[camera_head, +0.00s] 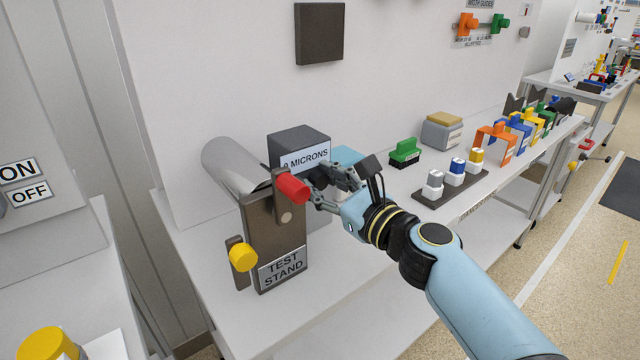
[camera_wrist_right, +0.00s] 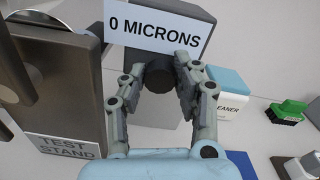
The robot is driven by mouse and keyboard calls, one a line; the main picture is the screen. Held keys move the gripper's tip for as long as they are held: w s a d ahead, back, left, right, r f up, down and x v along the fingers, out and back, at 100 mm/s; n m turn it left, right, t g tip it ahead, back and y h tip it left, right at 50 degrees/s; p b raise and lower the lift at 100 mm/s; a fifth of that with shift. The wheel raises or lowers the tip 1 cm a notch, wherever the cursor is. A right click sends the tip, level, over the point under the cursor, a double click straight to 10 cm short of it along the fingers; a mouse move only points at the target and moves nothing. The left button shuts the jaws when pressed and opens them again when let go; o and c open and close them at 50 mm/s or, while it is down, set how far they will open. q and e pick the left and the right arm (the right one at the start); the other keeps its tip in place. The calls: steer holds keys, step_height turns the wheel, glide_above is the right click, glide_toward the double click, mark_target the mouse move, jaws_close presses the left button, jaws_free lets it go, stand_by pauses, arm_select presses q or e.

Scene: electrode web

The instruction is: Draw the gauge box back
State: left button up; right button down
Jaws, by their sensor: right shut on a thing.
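The gauge box (camera_head: 296,139) is a dark grey box with a white label that reads 0 MICRONS. It stands behind the test stand (camera_head: 274,222), partly hidden by it and by the red knob. In the right wrist view the box (camera_wrist_right: 197,22) fills the top, with a dark round handle (camera_wrist_right: 158,78) below its label. My right gripper (camera_head: 320,184) is shut on this handle, with one finger on each side (camera_wrist_right: 157,72). My left gripper is not in view.
The stand carries a red knob (camera_head: 292,187) close to my fingers, a yellow knob (camera_head: 243,257) and a grey roller (camera_head: 231,162). A blue-topped cleaner block (camera_wrist_right: 228,96) is right of the box. A green brush (camera_head: 405,152) and a rack of small bottles (camera_head: 449,193) stand further right.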

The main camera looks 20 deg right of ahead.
steer(key=d, duration=0.1)
steer(key=w+d, duration=0.1)
steer(key=d, duration=0.1)
steer(key=d+b, duration=0.1)
steer(key=shift+w+d, duration=0.15)
steer(key=shift+w, duration=0.15)
steer(key=shift+r, duration=0.1)
steer(key=c, duration=1.4)
jaws_free()
steer(key=shift+c, duration=0.2)
steer(key=shift+o, duration=0.9)
steer(key=shift+d, duration=0.2)
